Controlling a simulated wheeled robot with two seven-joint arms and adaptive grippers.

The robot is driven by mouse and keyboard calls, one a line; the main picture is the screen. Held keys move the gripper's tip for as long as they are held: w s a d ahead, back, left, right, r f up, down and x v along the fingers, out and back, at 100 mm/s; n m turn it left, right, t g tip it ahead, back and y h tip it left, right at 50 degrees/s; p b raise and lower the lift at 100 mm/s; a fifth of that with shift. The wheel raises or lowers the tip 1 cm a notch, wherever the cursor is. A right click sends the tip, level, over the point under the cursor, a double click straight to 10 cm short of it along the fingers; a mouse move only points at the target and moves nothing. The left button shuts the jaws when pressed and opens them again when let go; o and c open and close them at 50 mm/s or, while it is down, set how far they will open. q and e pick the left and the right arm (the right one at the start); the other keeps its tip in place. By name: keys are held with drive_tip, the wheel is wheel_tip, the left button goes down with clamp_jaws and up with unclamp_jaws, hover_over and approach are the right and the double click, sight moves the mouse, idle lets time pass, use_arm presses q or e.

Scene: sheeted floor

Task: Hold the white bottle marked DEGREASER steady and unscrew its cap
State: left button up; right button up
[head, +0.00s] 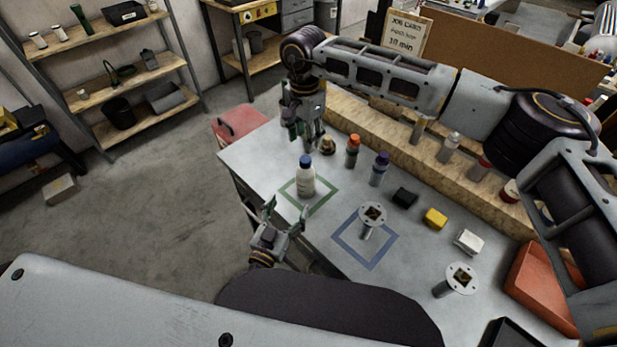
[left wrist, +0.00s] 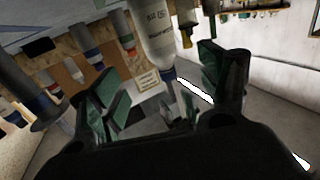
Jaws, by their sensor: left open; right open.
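The white bottle (head: 306,184) with a blue cap (head: 305,160) stands upright inside the green square outline (head: 313,210) near the table's left edge. In the left wrist view the bottle (left wrist: 159,38) appears upside down, its label only partly readable, with the blue cap (left wrist: 168,74) between the fingers' directions. My left gripper (head: 284,213) is open at the table's front edge, facing the bottle and apart from it; its fingers also frame the left wrist view (left wrist: 160,88). My right gripper (head: 306,137) is open, pointing down, just behind and above the cap. Nothing is held.
Flanged metal posts (head: 372,216), small blocks (head: 436,218) and a red bin (head: 540,285) lie further right. A wooden ledge (head: 385,130) runs along the back.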

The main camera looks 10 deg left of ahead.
sight(306, 173)
use_arm(q)
drive_tip(key=shift+s, duration=0.15)
use_arm(e)
drive_tip(key=shift+s, duration=0.2)
use_arm(q)
drive_tip(key=shift+w, duration=0.2)
use_arm(e)
drive_tip(key=shift+w, duration=0.15)
use_arm(q)
drive_tip(key=shift+w, duration=0.15)
drive_tip(key=shift+w+d, duration=0.15)
drive_tip(key=shift+w, duration=0.6)
drive_tip(key=shift+w+d, duration=0.35)
drive_tip(key=shift+w, duration=1.55)
drive_tip(key=shift+w+d, duration=0.35)
drive_tip(key=shift+w, duration=1.6)
drive_tip(key=shift+w+d, duration=0.35)
drive_tip(key=shift+w, duration=1.55)
